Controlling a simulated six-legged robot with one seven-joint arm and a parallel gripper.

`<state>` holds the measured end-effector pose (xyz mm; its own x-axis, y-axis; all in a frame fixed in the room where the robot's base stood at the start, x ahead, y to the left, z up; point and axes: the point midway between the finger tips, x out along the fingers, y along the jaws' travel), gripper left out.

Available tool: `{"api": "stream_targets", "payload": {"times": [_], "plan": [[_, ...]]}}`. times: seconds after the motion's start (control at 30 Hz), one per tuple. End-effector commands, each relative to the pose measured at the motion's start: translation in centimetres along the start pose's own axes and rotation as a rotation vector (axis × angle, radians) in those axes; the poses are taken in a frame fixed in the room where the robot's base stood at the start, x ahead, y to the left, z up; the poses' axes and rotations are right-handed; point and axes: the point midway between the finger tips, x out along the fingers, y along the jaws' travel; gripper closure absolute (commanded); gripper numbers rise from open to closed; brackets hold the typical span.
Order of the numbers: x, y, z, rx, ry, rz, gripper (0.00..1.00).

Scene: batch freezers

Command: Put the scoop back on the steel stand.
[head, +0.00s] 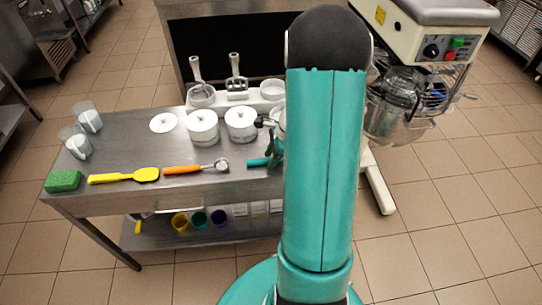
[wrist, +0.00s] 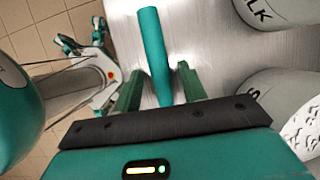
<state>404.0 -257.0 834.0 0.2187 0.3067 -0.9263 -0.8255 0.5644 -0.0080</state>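A teal handle (head: 258,162), which looks like a scoop's, lies at the right part of the steel table, partly hidden by my arm. The fingers stand apart, with a gap showing left of the handle. The handle's other end is hidden. An orange-handled scoop (head: 195,168) lies farther left. I cannot clearly make out the steel stand; upright metal tools (head: 237,85) stand at the table's back.
White lidded tubs (head: 203,127) stand close by; lettered ones show at the wrist view's right (wrist: 285,10). A yellow spatula (head: 125,176), green sponge (head: 63,181) and clear cups (head: 75,142) are on the left. A machine (head: 432,40) with a metal bowl stands right.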

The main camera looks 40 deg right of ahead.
Motion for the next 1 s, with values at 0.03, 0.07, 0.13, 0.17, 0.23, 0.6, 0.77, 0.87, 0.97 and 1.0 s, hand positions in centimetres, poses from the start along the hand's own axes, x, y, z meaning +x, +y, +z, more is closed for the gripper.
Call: {"api": "stream_targets", "payload": {"times": [0.03,0.07,0.13,0.17,0.23,0.6,0.77,0.87,0.97,1.0], "plan": [[0.0,0.0,0.0,0.0,0.0,0.0,0.58],[0.0,0.0,0.0,0.0,0.0,0.0,0.58],[-0.1,0.0,0.0,0.0,0.0,0.0,0.58],[-0.1,0.0,0.1,0.0,0.0,-0.001,0.58],[-0.6,0.0,0.1,0.0,0.001,-0.002,0.58],[-7.6,-0.1,0.1,-0.001,0.001,-0.005,0.58],[-10.6,-0.1,0.1,-0.001,0.001,-0.004,0.58],[-11.7,0.0,0.1,-0.001,0.001,-0.002,0.58],[-12.2,0.0,0.1,0.001,0.0,0.0,0.58],[-12.3,0.0,0.1,0.001,0.0,0.0,0.58]]}}
